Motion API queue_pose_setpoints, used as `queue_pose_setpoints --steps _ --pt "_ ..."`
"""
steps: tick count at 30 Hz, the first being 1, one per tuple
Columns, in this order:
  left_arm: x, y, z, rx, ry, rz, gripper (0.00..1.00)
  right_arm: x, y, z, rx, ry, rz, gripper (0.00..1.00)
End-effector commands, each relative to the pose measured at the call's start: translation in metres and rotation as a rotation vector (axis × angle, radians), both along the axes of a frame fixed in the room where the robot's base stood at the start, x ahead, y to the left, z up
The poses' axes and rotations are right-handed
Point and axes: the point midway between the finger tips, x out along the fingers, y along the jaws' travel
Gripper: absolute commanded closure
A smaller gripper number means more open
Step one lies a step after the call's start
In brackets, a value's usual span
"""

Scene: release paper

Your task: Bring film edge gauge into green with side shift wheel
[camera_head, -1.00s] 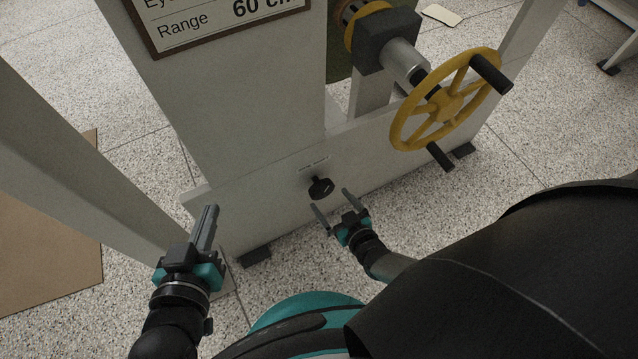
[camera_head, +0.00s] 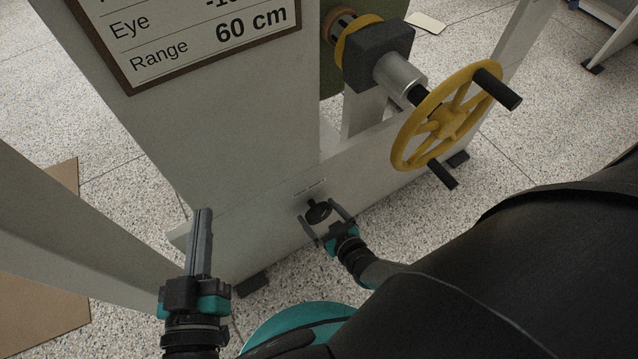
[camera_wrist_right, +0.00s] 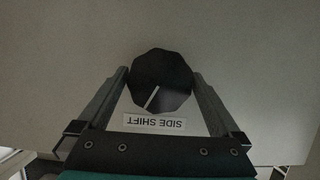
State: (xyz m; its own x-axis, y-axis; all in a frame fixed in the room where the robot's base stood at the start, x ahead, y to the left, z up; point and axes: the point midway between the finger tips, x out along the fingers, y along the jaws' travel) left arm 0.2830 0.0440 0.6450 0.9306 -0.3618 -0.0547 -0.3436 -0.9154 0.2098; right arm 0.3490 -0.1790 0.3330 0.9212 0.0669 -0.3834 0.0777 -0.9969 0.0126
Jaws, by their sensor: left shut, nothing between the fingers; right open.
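The side shift wheel (camera_head: 317,211) is a small black knob on the low white panel. In the right wrist view the knob (camera_wrist_right: 161,80) is many-sided with a white pointer line, beside a "SIDE SHIFT" label (camera_wrist_right: 155,123) that appears upside down. My right gripper (camera_head: 321,219) is open, with one finger on either side of the knob; in the wrist view its fingers (camera_wrist_right: 160,82) reach the knob's sides, and I cannot tell if they touch. My left gripper (camera_head: 202,212) is shut and empty, left of the knob. The film edge gauge is not recognisable in these views.
A large yellow handwheel (camera_head: 447,117) with black handles sticks out at the upper right. A framed sign (camera_head: 205,42) reading "Eye" and "Range 60 cm" hangs on the white upright. A brown board (camera_head: 40,290) lies at the left. Speckled floor surrounds the machine.

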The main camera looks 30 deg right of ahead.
Motion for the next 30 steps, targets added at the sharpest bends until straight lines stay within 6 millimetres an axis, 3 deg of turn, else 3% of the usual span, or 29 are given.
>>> queue_pose_setpoints --steps 4,21,30 --pt "-0.0002 -0.0001 -0.0002 0.000 0.001 0.000 1.00 0.0002 0.0001 0.0001 0.000 0.000 0.000 0.02" --pt "0.0001 0.0000 -0.0006 0.001 0.003 0.000 1.00 0.0002 0.0001 0.0001 0.001 0.000 0.000 0.66" --pt "0.0001 0.0000 -0.0006 0.002 0.003 0.000 1.00 0.0010 -0.0004 0.0005 0.076 0.003 0.001 0.67"
